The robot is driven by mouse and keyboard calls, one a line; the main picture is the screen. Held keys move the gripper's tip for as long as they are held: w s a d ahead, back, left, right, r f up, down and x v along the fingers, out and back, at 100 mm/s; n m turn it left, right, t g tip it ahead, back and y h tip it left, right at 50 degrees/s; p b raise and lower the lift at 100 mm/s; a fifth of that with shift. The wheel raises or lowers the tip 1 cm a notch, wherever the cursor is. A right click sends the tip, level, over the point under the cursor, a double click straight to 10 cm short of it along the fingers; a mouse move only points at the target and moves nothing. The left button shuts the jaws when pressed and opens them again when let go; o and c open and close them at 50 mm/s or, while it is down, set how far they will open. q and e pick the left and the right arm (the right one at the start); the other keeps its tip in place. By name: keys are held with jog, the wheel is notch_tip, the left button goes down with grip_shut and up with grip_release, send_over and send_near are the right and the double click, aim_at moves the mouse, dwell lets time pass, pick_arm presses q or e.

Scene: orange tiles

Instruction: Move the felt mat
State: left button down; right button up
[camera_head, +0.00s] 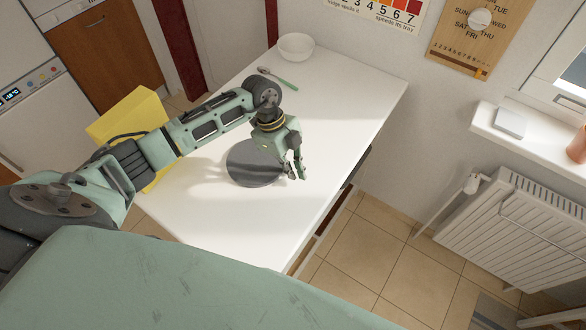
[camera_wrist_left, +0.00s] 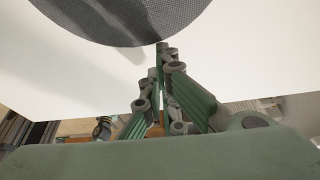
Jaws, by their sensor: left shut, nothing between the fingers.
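The felt mat (camera_head: 243,170) is a round, dark grey disc lying flat on the white table (camera_head: 335,95). In the left wrist view, part of the mat (camera_wrist_left: 125,18) shows at the top, its near edge just beyond my fingertips. My left gripper (camera_head: 298,172) is over the right edge of the mat in the head view, pointing down. It is shut and empty; its fingers (camera_wrist_left: 162,50) meet in the left wrist view. Whether the fingertips touch the mat or table I cannot tell. My right gripper is not in view.
A white bowl (camera_head: 296,46) and a green-handled spoon (camera_head: 279,79) are at the table's far end. A yellow object (camera_head: 129,118) stands beside the table's left edge, behind my arm. A radiator (camera_head: 520,230) is on the right. The table's right half is clear.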

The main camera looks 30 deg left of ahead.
aim_at(239, 143)
pick_arm(q)
jog(key=shift+a, duration=0.45)
jog(key=w+a+b, duration=0.1)
jog(key=a+b, duration=0.1)
jog(key=a, duration=0.4)
jog(key=w+a+b, duration=0.1)
jog(key=a+b, duration=0.1)
jog(key=a, duration=0.4)
jog(key=w+a+b, duration=0.1)
jog(key=a+b, duration=0.1)
jog(key=a, duration=0.5)
jog(key=shift+w+f+b, duration=0.15)
jog(key=shift+w+b, duration=0.05)
jog(key=shift+b, duration=0.15)
jog(key=shift+a, duration=0.3)
jog(key=shift+a+r, duration=0.1)
jog(key=shift+r, duration=0.1)
